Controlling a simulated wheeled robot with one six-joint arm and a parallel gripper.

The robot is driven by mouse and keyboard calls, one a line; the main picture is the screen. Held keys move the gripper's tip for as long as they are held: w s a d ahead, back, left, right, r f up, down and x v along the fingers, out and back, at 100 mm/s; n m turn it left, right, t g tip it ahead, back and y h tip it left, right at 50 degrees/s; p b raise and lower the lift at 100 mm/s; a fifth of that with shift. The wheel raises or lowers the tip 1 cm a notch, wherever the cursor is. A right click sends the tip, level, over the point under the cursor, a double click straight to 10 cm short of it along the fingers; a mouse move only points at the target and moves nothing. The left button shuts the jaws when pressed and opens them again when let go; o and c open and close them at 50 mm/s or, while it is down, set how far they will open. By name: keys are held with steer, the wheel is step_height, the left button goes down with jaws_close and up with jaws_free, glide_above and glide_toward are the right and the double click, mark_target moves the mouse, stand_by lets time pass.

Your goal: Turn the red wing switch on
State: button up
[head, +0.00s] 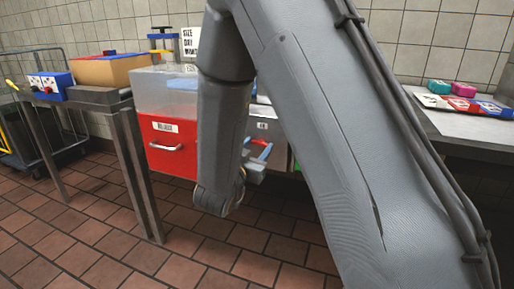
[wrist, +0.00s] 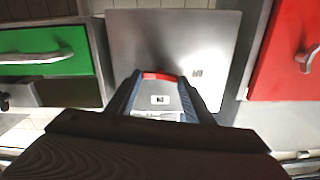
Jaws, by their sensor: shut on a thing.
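I cannot single out a red wing switch for sure in either view. A blue box (head: 50,86) with white faces and small dark and red marks stands on the left table; its details are too small to read. My gripper (head: 264,152) is low in front of the grey drawer front, partly hidden behind my arm in the head view. In the wrist view its two dark blue fingers (wrist: 160,100) are closed on a grey piece (wrist: 170,88) with a red far edge and a small white label. The grey panel (wrist: 205,50) lies behind it.
A red drawer (head: 172,150) with a metal handle is beside my gripper; a green drawer (wrist: 45,52) is on the other side. A clear bin (head: 160,90) sits above the red drawer. A tray of coloured items (head: 465,105) lies on the right counter. My arm hides the middle.

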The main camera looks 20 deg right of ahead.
steer(key=m, duration=0.4)
steer(key=shift+s+d+f, duration=0.1)
steer(key=m+b, duration=0.1)
steer(key=m, duration=0.3)
steer(key=shift+b, duration=0.3)
steer(key=m+b, duration=0.1)
steer(key=m, duration=0.2)
steer(key=shift+f+m+b, duration=0.15)
steer(key=shift+m+b, duration=0.2)
steer(key=shift+m, duration=0.05)
steer(key=shift+m+b, duration=1.4)
steer(key=shift+m, duration=0.8)
steer(key=o, duration=1.1)
steer(key=shift+c, duration=0.2)
steer(key=shift+s, duration=0.1)
